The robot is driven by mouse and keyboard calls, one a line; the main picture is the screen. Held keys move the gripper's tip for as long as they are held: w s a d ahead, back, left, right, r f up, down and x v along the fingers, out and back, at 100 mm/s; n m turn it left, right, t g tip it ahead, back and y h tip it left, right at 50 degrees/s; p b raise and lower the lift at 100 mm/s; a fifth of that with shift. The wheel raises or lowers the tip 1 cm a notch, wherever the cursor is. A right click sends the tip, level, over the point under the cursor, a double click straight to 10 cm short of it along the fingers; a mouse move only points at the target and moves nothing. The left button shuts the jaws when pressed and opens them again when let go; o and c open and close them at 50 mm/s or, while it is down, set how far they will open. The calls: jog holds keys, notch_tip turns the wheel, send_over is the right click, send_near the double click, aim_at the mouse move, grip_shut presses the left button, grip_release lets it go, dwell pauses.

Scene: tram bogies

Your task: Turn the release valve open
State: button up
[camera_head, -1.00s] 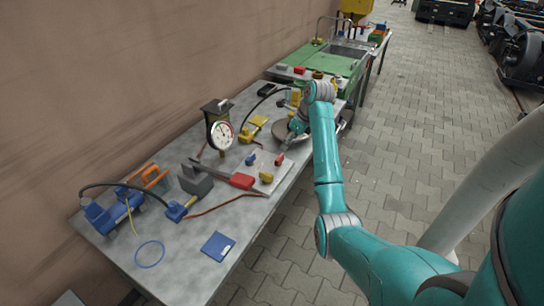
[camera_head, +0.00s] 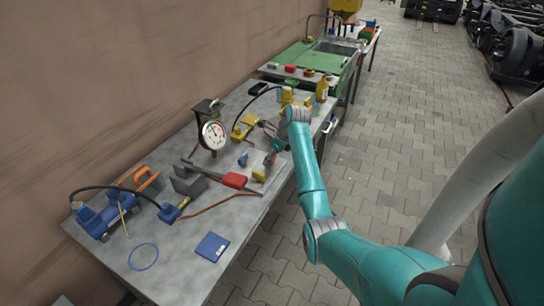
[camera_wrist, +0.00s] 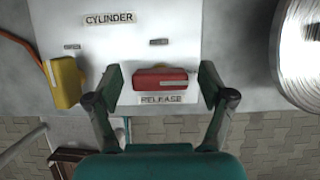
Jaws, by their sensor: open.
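The release valve (camera_wrist: 160,79) has a red block handle with a pale stripe, lying crosswise above a RELEASE label (camera_wrist: 162,98) on a pale panel (camera_wrist: 225,30). My gripper (camera_wrist: 160,84) is open, with one dark green finger at the left and one at the right of the red handle. A gap shows on both sides, and nothing is held. In the head view my gripper (camera_head: 274,150) is low over the bench panel and largely hides the valve. A yellow valve handle (camera_wrist: 66,82) stands left of the left finger; it also shows in the head view (camera_head: 258,175).
A shiny round metal part (camera_wrist: 300,50) is close on the right in the wrist view. On the bench (camera_head: 175,262) are a pressure gauge (camera_head: 214,135), a red-gripped lever (camera_head: 234,180), a blue pump (camera_head: 100,215) and a blue booklet (camera_head: 212,246). Paved floor lies right of the bench.

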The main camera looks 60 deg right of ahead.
jog(key=c, duration=1.2)
jog(key=shift+o, duration=0.2)
jog(key=n+y, duration=0.1)
jog(key=n, duration=0.3)
jog(key=shift+n+g+y, duration=0.3)
jog(key=shift+n+y, duration=0.1)
jog(key=n+g+y, duration=0.1)
jog(key=n, duration=0.5)
jog(key=n+g+y, duration=0.1)
jog(key=n, duration=0.2)
jog(key=shift+g, duration=0.3)
jog(key=shift+n+g, duration=0.9)
jog(key=shift+n, duration=1.2)
